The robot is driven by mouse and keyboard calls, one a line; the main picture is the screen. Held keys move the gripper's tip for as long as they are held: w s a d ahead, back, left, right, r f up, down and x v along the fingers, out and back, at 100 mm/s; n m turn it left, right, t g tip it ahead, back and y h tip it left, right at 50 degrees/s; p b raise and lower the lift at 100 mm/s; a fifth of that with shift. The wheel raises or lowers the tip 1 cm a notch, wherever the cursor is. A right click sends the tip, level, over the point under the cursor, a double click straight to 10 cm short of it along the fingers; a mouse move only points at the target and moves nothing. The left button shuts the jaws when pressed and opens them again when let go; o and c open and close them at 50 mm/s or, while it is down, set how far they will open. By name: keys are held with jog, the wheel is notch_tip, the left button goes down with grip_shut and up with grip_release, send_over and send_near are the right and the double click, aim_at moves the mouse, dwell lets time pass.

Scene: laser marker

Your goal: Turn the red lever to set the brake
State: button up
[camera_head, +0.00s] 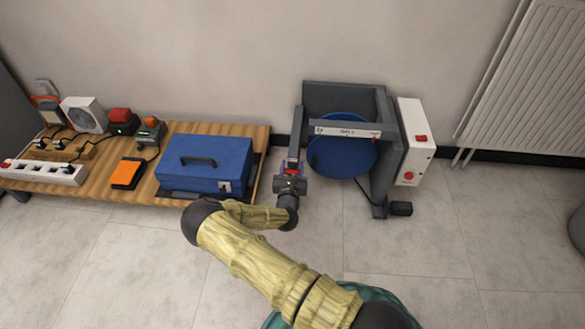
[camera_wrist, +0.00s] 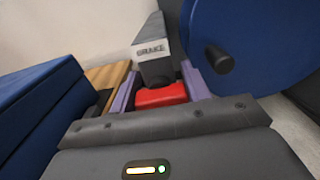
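The red lever (camera_wrist: 161,96) shows in the wrist view, below a grey post whose white label (camera_wrist: 150,49) seems to read BRAKE. My gripper (camera_wrist: 160,76) is at the lever, with one purple finger on each side of it. The fingers stand apart by about the lever's width. I cannot tell whether both of them press on it. In the head view my gripper (camera_head: 291,170) is at the left front of a grey frame (camera_head: 381,177) that carries a blue disc (camera_head: 342,160). The gripper mostly hides the lever there.
A dark knob (camera_wrist: 217,57) sticks out of the disc close to my right finger. A blue case (camera_head: 216,154) stands on a wooden board (camera_head: 262,137) just left. A white box with red controls (camera_head: 411,143) is on the frame's right. The floor in front is clear.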

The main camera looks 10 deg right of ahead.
jog(key=shift+c, duration=0.5)
jog(key=shift+m+p, duration=0.4)
jog(key=shift+m, duration=0.4)
jog(key=shift+o, duration=0.2)
jog(key=shift+d+m, duration=0.1)
jog(key=shift+m, duration=0.6)
jog(key=shift+f, duration=0.1)
jog(key=o, duration=1)
jog(key=shift+c, duration=0.2)
jog(key=p+v, duration=0.3)
jog(key=v, duration=1.4)
jog(key=shift+s, duration=0.2)
